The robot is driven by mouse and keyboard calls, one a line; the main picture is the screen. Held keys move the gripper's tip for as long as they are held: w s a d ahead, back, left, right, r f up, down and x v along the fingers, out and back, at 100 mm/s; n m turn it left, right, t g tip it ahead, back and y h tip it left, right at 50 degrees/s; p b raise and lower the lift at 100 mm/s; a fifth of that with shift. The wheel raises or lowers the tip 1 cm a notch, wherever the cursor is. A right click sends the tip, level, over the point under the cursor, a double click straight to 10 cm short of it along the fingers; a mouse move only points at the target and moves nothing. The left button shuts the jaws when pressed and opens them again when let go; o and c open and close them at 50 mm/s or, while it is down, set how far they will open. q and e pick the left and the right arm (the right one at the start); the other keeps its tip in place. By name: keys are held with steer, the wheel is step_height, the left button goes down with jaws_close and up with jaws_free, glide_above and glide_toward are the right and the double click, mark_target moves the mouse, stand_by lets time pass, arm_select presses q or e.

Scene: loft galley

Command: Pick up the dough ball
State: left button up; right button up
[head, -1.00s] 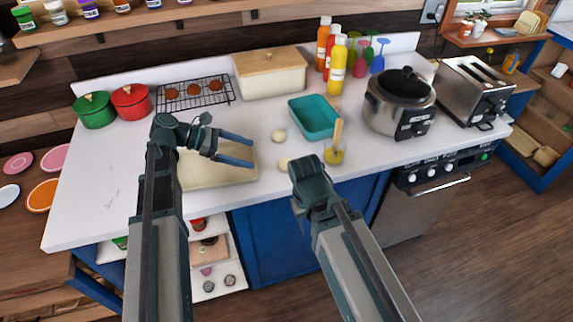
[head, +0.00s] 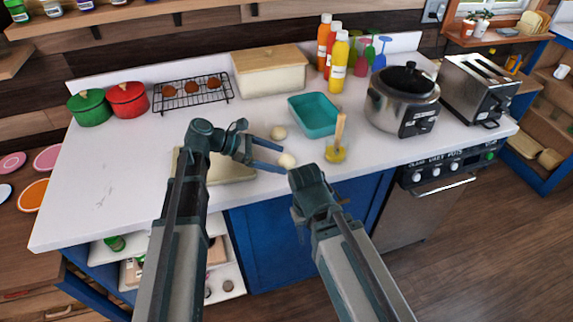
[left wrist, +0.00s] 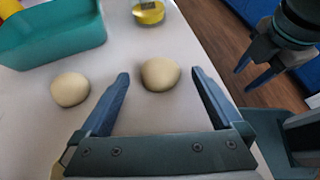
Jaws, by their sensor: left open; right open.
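Two pale dough balls lie on the white counter. The nearer dough ball (head: 287,160) is just beyond the fingertips of my left gripper (head: 275,156) in the head view. In the left wrist view this same dough ball (left wrist: 160,74) sits between the tips of the open left gripper (left wrist: 160,85), with nothing held. The other dough ball (head: 278,132) lies farther back; in the left wrist view it (left wrist: 70,89) is left of the left finger. My right gripper (left wrist: 258,78) is open and empty in the left wrist view; in the head view its fingers are mostly hidden.
A teal tub (head: 314,114) stands behind the dough balls. A small jar with yellow contents and a wooden handle (head: 337,152) stands to their right. A pale board (head: 225,172) lies under my left arm. A pot cooker (head: 402,100) is farther right.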

arm_select(q)
steer(key=shift+w+d+f, duration=0.1)
steer(key=shift+d+f, duration=0.2)
steer(key=shift+d, duration=0.2)
steer(key=c, duration=1.4)
steer(key=shift+c, duration=0.2)
arm_select(e)
steer(key=shift+f, duration=0.25)
arm_select(q)
steer(key=shift+r, duration=0.1)
